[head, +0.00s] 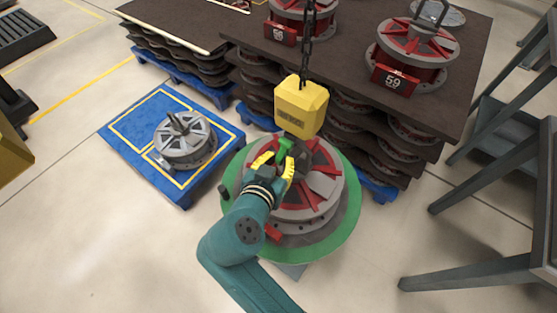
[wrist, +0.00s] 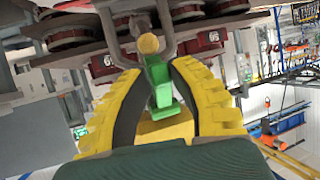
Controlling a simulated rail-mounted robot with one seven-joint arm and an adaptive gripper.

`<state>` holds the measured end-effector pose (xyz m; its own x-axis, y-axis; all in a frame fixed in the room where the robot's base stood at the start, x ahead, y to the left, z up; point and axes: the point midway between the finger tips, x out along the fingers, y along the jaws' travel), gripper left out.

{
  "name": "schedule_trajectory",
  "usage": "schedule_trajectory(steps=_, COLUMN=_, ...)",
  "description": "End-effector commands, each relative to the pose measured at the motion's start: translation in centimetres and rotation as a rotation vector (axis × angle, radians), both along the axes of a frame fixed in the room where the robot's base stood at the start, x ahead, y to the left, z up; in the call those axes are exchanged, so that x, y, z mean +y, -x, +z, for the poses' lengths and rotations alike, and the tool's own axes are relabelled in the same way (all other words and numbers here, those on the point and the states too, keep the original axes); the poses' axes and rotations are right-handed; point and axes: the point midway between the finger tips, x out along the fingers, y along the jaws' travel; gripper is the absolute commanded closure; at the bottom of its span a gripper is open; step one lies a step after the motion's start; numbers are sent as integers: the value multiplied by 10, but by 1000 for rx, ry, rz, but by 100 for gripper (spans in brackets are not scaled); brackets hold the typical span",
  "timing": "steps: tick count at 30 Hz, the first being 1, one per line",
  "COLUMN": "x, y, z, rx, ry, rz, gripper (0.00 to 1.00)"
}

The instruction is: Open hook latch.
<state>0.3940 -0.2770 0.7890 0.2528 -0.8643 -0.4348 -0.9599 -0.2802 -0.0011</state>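A yellow hook block (head: 302,105) hangs from a dark chain above a red and grey reel. Its green latch (head: 286,146) shows just below the block, near my gripper (head: 279,158). In the wrist view, the green latch (wrist: 158,82) stands between the two yellow-and-black fingers of my gripper (wrist: 156,65). The fingers are apart, with narrow gaps visible beside the latch; I see no clear grip on it. A grey bail (wrist: 110,25) passes just beyond the fingertips. My gripper partly hides the hook and the bail in the head view.
The red and grey reel (head: 318,185) sits on a round green platform (head: 347,225). A grey reel (head: 185,140) rests on a blue pallet (head: 125,127) at left. Stacked reels and brown boards (head: 350,45) stand behind. Grey metal frames (head: 490,160) stand at right. Floor at lower left is clear.

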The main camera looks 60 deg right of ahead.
Motion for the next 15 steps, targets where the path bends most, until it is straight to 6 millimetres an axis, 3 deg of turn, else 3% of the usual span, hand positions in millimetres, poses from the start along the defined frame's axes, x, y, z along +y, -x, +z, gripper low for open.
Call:
schedule_trajectory(steps=3, x=0, y=1, z=0, rx=1, ry=0, rz=-3, gripper=100)
schedule_trajectory(steps=15, x=1, y=1, z=5, rx=2, ry=-33, rz=-5, gripper=100)
